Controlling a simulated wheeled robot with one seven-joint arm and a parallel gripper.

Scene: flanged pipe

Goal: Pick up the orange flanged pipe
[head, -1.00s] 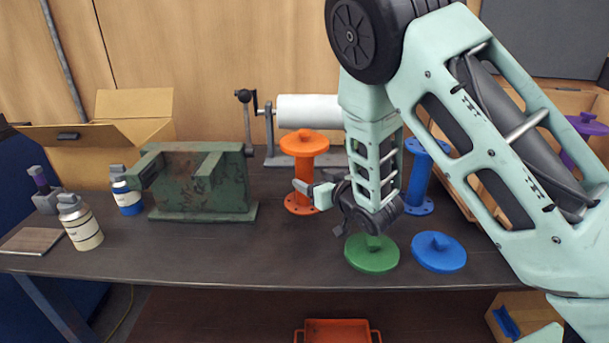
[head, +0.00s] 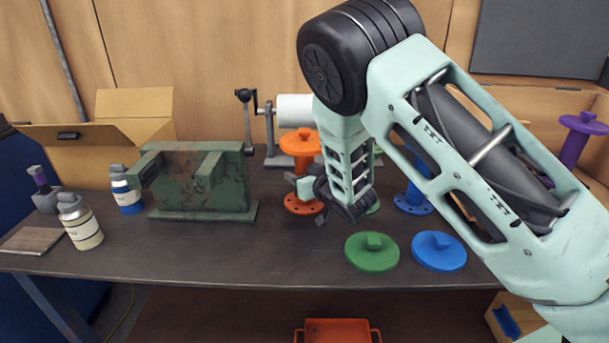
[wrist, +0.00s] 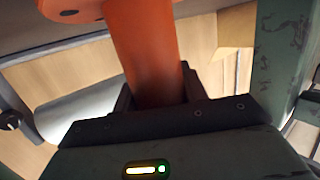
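The orange flanged pipe (head: 302,173) stands upright on the workbench, with a round flange at top and bottom. My gripper (head: 306,200) is at its lower tube, coming in from the front right and partly covering it. In the wrist view, the orange tube (wrist: 148,50) runs between the two dark fingers of my gripper (wrist: 159,92). One finger lies along each side of the tube, with no clear gap, so the gripper looks shut on it. The fingertips are hidden. The lower flange shows on the bench.
A rusty green metal block (head: 195,182) stands left of the pipe. A white roller (head: 294,110) is behind it. Blue (head: 413,198) and green flanged parts stand to the right, behind my arm. Green (head: 372,254) and blue (head: 438,252) discs lie in front.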

